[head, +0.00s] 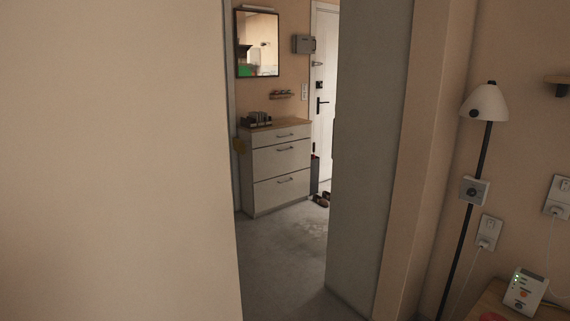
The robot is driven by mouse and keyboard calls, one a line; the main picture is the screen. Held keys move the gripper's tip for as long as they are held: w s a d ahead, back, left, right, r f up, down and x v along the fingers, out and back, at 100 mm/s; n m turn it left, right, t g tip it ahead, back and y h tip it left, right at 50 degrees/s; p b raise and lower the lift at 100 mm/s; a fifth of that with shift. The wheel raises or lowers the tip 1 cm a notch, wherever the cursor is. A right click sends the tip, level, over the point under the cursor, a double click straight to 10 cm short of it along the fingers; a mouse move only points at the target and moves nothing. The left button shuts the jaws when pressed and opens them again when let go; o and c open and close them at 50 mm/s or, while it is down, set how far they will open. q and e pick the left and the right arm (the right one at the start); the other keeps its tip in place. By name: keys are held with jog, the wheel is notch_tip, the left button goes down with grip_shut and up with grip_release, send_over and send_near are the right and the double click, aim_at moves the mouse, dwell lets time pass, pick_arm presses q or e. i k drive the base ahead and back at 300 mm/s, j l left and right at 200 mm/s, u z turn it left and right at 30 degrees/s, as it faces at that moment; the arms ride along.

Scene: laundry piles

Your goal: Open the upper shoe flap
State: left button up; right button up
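Through a doorway I see a white shoe cabinet (278,168) with a wooden top against the far wall. It has a narrow front panel (290,134) at the top and two taller fronts below, each with a dark handle. The upper flap (281,156) and the lower flap (281,191) both look closed. Neither of my grippers shows in the head view.
A wall (115,160) fills the left, and a grey door or panel (365,150) borders the doorway's right. Grey floor (285,255) is open before the cabinet. Shoes (321,199) lie near the white door (323,95). A floor lamp (485,102) stands right.

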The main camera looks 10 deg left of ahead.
aim_at(268, 162)
jog(key=i+l+z, duration=0.2)
jog(key=i, duration=0.25)
jog(key=i+l+z, duration=0.25)
jog(key=i, duration=0.2)
jog(key=i+u, duration=0.3)
jog(key=i, duration=0.35)
jog(key=i+l+u, duration=0.3)
jog(key=i, duration=0.3)
